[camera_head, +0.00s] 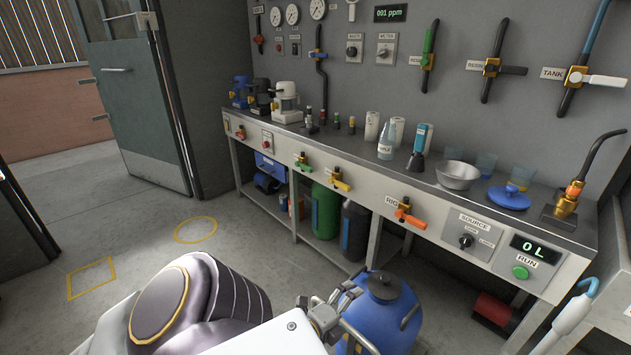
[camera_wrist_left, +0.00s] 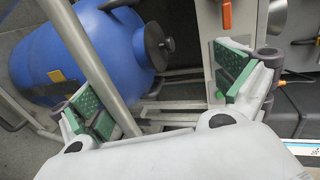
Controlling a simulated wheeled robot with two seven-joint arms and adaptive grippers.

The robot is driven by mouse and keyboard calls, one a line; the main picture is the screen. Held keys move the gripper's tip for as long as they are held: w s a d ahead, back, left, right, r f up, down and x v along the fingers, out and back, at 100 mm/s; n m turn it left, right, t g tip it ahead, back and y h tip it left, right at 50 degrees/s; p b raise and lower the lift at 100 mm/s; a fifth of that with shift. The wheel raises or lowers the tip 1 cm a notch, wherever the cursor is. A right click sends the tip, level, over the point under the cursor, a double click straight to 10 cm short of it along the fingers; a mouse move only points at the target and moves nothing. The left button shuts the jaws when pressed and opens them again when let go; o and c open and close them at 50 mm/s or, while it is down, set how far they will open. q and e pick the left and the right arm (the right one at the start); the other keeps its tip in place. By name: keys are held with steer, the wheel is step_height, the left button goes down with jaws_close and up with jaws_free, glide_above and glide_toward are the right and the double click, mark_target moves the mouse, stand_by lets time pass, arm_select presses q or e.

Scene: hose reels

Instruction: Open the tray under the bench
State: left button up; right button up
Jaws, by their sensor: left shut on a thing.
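My left gripper (camera_head: 328,316) is low in the middle of the head view, beside a blue tank (camera_head: 382,312) with a black cap in front of the bench. In the left wrist view, its green-padded fingers (camera_wrist_left: 160,88) stand apart, with a grey metal bar (camera_wrist_left: 92,62) running between them near the left finger. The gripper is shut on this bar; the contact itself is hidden. The blue tank (camera_wrist_left: 75,55) lies beyond the bar. Pale rails (camera_wrist_left: 170,103) show beyond the fingers; I cannot tell if they belong to the tray. My right gripper is not in view.
The bench (camera_head: 345,158) runs along the wall, with several valves on its front and bottles and a metal bowl (camera_head: 457,175) on top. A green cylinder (camera_head: 325,210) and a dark one (camera_head: 354,232) stand under it. Open floor (camera_head: 140,240) lies to the left.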

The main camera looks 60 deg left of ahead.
arm_select(q)
steer(key=shift+s+d+r, duration=0.15)
steer(key=shift+s+r, duration=0.6)
steer(key=shift+r, duration=0.25)
steer(key=shift+c, duration=0.2)
steer(key=shift+p+v, duration=0.6)
steer(key=shift+v, duration=0.3)
steer(key=shift+c, duration=0.2)
steer(key=shift+s+d+r, duration=0.1)
steer(key=shift+s, duration=0.2)
steer(key=c, duration=0.3)
steer(key=shift+s+d, duration=0.1)
steer(key=shift+s, duration=0.15)
steer(key=c, duration=0.6)
steer(key=f+p+v, duration=0.1)
steer(key=p+v, duration=0.6)
steer(key=p, duration=0.4)
steer(key=shift+s+d, duration=0.15)
steer(key=shift+s, duration=0.35)
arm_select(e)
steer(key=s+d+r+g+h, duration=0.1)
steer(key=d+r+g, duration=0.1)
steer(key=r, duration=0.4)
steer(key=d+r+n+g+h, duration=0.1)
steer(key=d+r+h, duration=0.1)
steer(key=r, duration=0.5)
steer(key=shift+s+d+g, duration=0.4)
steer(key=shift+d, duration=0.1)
